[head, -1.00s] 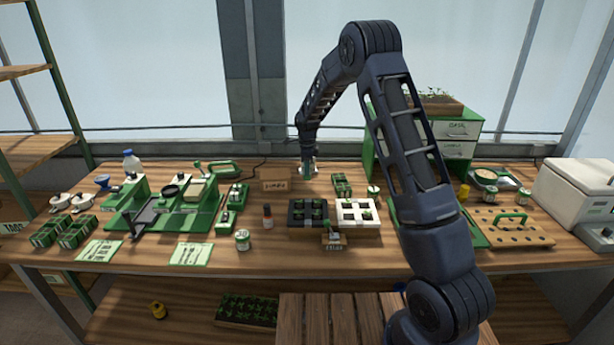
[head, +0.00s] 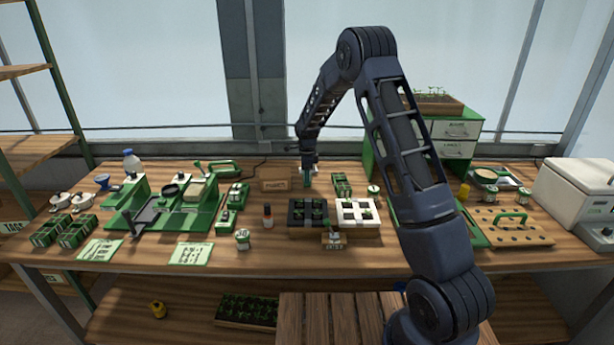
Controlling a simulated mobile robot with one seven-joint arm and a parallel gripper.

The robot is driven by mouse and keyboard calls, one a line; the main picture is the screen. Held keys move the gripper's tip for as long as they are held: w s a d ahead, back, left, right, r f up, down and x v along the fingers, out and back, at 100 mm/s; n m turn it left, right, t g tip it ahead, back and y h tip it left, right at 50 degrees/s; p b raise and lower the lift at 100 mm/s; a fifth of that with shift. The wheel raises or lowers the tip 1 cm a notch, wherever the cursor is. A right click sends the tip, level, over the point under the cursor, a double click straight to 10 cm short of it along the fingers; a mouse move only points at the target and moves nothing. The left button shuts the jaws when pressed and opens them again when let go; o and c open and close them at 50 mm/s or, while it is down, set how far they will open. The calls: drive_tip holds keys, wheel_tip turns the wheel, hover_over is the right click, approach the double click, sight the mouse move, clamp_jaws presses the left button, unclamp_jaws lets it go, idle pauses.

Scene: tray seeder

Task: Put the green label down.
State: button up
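My gripper (head: 308,176) is small and far off at the back middle of the table, pointing down, close to the tabletop. A small teal-green piece (head: 307,183) shows at its fingertips; it may be the green label, but it is too small to be sure. I cannot tell whether the fingers are shut on it or whether it touches the table.
A wooden block with writing (head: 274,185) stands just left of my gripper, and small green boxes (head: 342,184) stand to its right. Black (head: 297,220) and white (head: 352,227) trays stand nearer. The green machine (head: 197,215) is at left, a drawer cabinet (head: 457,131) at right.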

wheel_tip(320, 180, up, 12)
drive_tip(key=s+d+r+n+t, duration=0.1)
drive_tip(key=s+d+r+n, duration=0.3)
drive_tip(key=s+d+r, duration=0.55)
drive_tip(key=s+d+r+n+t, duration=0.1)
drive_tip(key=s+d+r+n, duration=0.6)
drive_tip(key=s, duration=0.5)
drive_tip(key=s+d+r+n+t, duration=0.1)
drive_tip(key=s+d+r+n, duration=0.1)
drive_tip(key=s+d+r, duration=0.55)
drive_tip(key=s+d+f+n, duration=0.2)
drive_tip(key=s+f, duration=0.1)
drive_tip(key=s, duration=0.5)
drive_tip(key=s+d+f+n+t, duration=0.1)
drive_tip(key=s+d+f+n, duration=0.1)
drive_tip(key=s, duration=0.6)
drive_tip(key=shift+d+f+n+t, duration=0.3)
drive_tip(key=shift+f+n, duration=0.1)
drive_tip(key=shift+n, duration=0.1)
